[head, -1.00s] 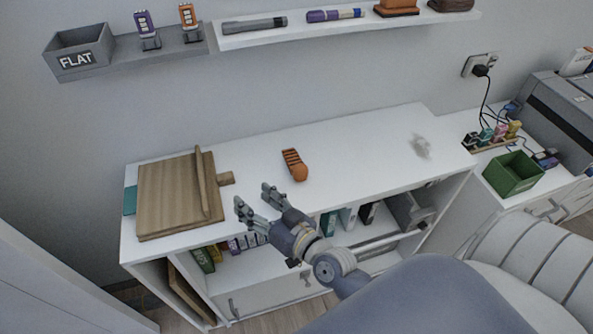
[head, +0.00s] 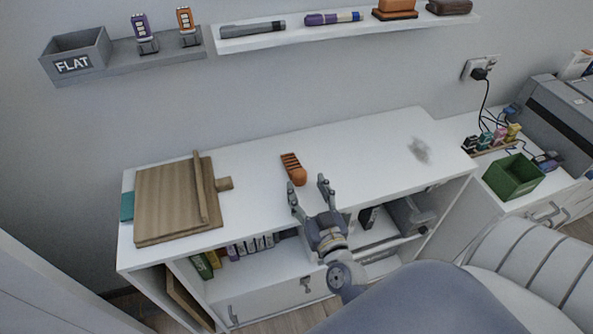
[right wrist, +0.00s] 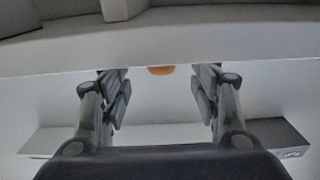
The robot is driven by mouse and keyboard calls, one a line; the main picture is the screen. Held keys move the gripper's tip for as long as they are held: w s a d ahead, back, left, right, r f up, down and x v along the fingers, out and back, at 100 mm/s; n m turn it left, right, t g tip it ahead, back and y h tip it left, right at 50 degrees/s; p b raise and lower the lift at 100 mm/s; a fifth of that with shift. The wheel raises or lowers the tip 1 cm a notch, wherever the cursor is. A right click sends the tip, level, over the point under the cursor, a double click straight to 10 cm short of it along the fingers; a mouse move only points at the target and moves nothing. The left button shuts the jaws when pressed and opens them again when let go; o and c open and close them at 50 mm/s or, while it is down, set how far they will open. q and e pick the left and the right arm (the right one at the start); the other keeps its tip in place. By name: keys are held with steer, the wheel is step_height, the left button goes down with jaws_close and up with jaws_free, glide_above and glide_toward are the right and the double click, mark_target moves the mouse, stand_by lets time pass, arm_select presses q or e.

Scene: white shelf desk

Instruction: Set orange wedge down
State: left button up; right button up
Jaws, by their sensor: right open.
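The orange wedge (head: 294,169) lies on the white desk top, near the middle, with dark ridges at its far end and a rounded orange near end. In the right wrist view a small part of its orange end (right wrist: 161,70) shows between the fingers, beyond them. My right gripper (head: 308,190) is open and empty at the front edge of the desk, just short of the wedge and not visibly touching it. Its two fingers also show spread in the right wrist view (right wrist: 159,95). My left gripper is not in view.
A wooden board (head: 172,205) lies on the left of the white desk top (head: 360,150). A grey smudge (head: 419,150) marks the right part. A green bin (head: 513,176) stands at the right. Wall shelves hold a FLAT box (head: 74,62) and markers. The desk between wedge and smudge is clear.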

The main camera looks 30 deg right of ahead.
mark_target(302, 178)
steer(key=x, duration=0.4)
steer(key=shift+w, duration=0.15)
steer(key=shift+r, duration=0.1)
steer(key=shift+a, duration=0.1)
steer(key=shift+c, duration=0.6)
steer(key=c, duration=1.2)
steer(key=shift+o, duration=0.2)
steer(key=shift+r+p, duration=0.1)
steer(key=shift+p, duration=0.2)
